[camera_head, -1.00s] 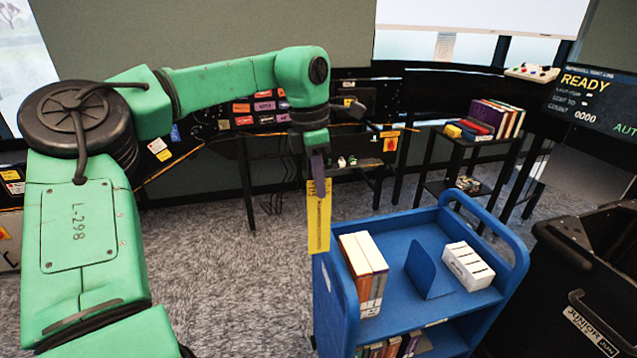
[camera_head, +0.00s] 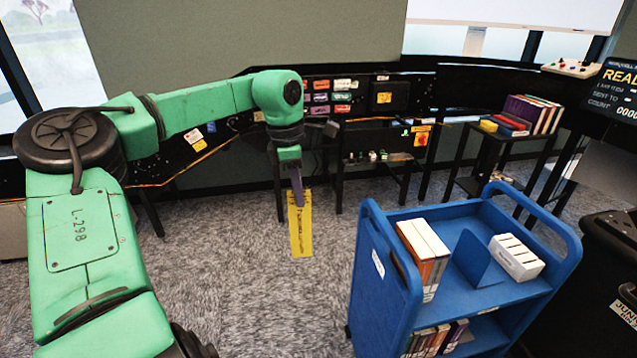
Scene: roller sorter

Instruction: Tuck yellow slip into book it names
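A yellow slip (camera_head: 301,232) hangs upright from my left gripper (camera_head: 298,196), which is shut on its top end. Its printing is too small to read. The slip is in the air over the carpet, left of and apart from the blue cart (camera_head: 382,268). A few white and orange books (camera_head: 424,254) stand on the cart's top shelf, and more books (camera_head: 437,337) show on its lower shelf. Another row of books (camera_head: 535,112) stands on a dark side table at the back right. Titles are not legible. My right gripper is not in view.
A blue divider (camera_head: 477,258) and a white slotted block (camera_head: 516,257) stand on the cart's top shelf. A black bin (camera_head: 603,285) is close on the cart's right. A black sorter bench (camera_head: 375,100) runs along the back. Carpet (camera_head: 260,310) left of the cart is clear.

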